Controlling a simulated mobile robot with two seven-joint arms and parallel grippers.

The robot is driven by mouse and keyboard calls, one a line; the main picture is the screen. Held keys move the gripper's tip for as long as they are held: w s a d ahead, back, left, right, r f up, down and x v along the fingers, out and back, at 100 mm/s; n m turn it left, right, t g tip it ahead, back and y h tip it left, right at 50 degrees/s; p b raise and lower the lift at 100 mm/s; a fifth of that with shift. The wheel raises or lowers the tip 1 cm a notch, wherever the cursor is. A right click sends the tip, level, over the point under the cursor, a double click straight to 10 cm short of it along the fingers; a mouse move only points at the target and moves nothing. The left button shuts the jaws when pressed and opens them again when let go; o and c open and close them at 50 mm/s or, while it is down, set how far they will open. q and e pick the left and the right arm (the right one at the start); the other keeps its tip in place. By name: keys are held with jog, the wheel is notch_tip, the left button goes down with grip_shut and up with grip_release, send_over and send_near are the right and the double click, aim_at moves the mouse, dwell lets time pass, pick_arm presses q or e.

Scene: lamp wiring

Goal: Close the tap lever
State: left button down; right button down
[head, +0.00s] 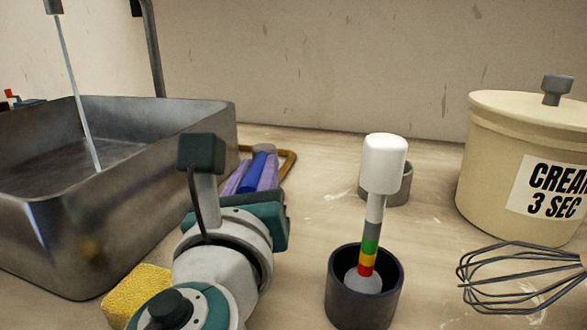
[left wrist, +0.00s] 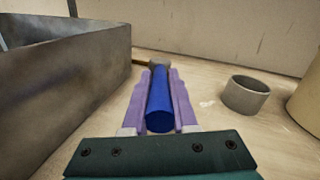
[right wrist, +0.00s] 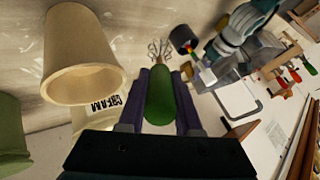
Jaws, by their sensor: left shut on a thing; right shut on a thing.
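In the head view, water (head: 75,90) runs from a grey spout (head: 53,6) at the top left into the metal sink (head: 210,125). I cannot make out a tap lever for certain; a small dark thing with a red tip (head: 10,94) shows behind the sink. My left gripper (head: 255,172) is right of the sink, its purple fingers shut on a blue cylinder (left wrist: 160,100), which points away from me. My right gripper (right wrist: 160,98) shows only in the right wrist view, shut on a green cylinder (right wrist: 158,97).
A dark cup (head: 364,305) holds a white-topped, colour-banded stick (head: 384,165). A grey cup (head: 400,187) stands behind. A cream crock (head: 485,165) and a whisk (head: 505,282) are on the right. A yellow sponge (head: 135,290) lies by the sink.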

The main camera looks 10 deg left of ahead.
dwell(0.7)
pick_arm(q)
jog(key=shift+a+r+m+h+p, duration=0.15)
jog(key=shift+a+m+h+p, duration=0.2)
jog(key=shift+m+h+p, duration=0.4)
pick_arm(e)
jog(key=shift+r, duration=0.65)
pick_arm(q)
jog(key=shift+a+m+h, duration=0.2)
jog(key=shift+m+h, duration=0.2)
jog(key=shift+h, duration=0.35)
jog(key=shift+a+m+h, duration=0.2)
jog(key=shift+m+h, duration=0.15)
jog(key=shift+h, duration=0.35)
pick_arm(e)
jog(key=shift+r, duration=0.15)
pick_arm(q)
jog(key=c, duration=0.7)
grip_release()
pick_arm(e)
jog(key=shift+r, duration=0.1)
